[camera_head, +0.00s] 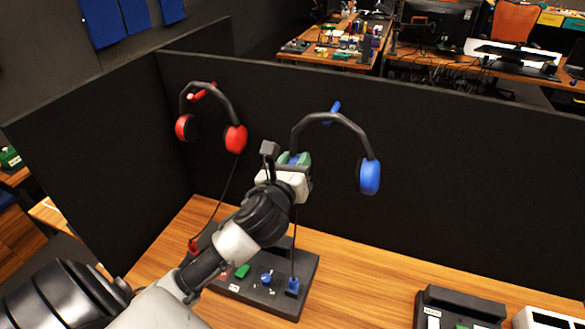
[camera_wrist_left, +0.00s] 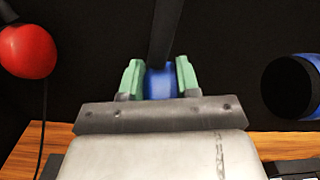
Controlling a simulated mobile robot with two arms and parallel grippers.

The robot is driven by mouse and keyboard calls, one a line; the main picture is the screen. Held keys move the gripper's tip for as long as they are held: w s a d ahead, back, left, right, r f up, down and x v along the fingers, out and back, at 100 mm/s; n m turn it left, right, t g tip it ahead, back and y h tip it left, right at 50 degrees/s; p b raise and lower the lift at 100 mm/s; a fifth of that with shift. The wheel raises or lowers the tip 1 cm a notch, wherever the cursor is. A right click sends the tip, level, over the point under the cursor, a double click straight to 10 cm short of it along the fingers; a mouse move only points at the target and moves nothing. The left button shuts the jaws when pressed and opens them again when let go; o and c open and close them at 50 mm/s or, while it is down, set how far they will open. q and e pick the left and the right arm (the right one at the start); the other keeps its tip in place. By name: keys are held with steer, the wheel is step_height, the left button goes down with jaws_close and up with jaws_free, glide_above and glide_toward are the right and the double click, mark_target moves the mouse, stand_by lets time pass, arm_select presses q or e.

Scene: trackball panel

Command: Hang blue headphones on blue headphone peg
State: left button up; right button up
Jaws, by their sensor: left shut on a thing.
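The blue headphones (camera_head: 369,176) are upright against the black panel, with a dark headband arched on top. The blue headphone peg (camera_head: 336,106) sticks out of the panel at the top of that arch. The headband crosses it in the picture; I cannot tell whether the band rests on the peg or is in front of it. My left gripper (camera_head: 296,159) is shut on the left blue ear cup, which shows between the green fingertips (camera_wrist_left: 159,82) in the left wrist view. The other ear cup (camera_wrist_left: 291,87) is free at the right there. My right gripper is not in view.
Red headphones (camera_head: 235,138) hang on a red peg (camera_head: 201,92) to the left. A cable runs from each headset down to a dark control box (camera_head: 262,300) on the wooden desk (camera_head: 360,270). Another dark box (camera_head: 455,305) stands at right. The panel right of the blue headphones is clear.

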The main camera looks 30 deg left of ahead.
arm_select(q)
steer(key=x, duration=0.3)
steer(key=f+x, duration=0.1)
steer(key=x, duration=0.1)
steer(key=shift+w+b, duration=0.3)
stand_by(0.4)
stand_by(0.5)
steer(key=o, duration=1.1)
steer(key=shift+c, duration=0.2)
